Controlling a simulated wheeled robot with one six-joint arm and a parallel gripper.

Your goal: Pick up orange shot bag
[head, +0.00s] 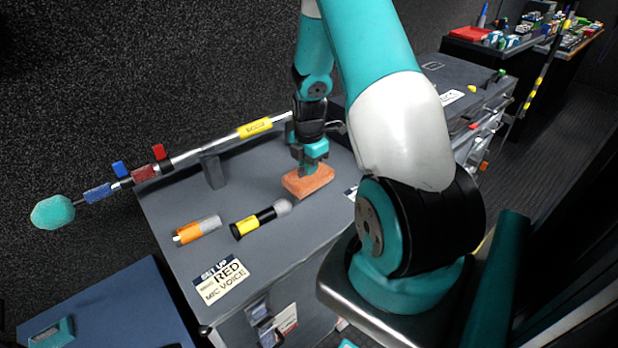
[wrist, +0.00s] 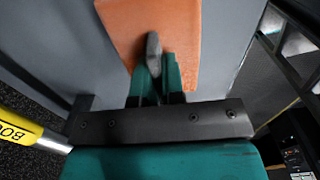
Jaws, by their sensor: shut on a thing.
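The orange shot bag (head: 309,181) is a flat, brick-like block on the grey case top in the head view. My gripper (head: 309,165) is directly over it, pointing down. In the wrist view the bag (wrist: 182,32) fills the top centre, and the teal fingers of my gripper (wrist: 157,78) are shut on a grey tab or handle on its upper face. I cannot tell whether the bag rests on the top or is slightly raised.
A boom pole (head: 222,147) with a teal foam tip lies behind on a support. An orange-and-grey microphone (head: 197,229) and a yellow-and-black microphone (head: 262,218) lie to the left. A printed card (head: 222,281) is at the front left. A blue case (head: 105,312) stands lower left.

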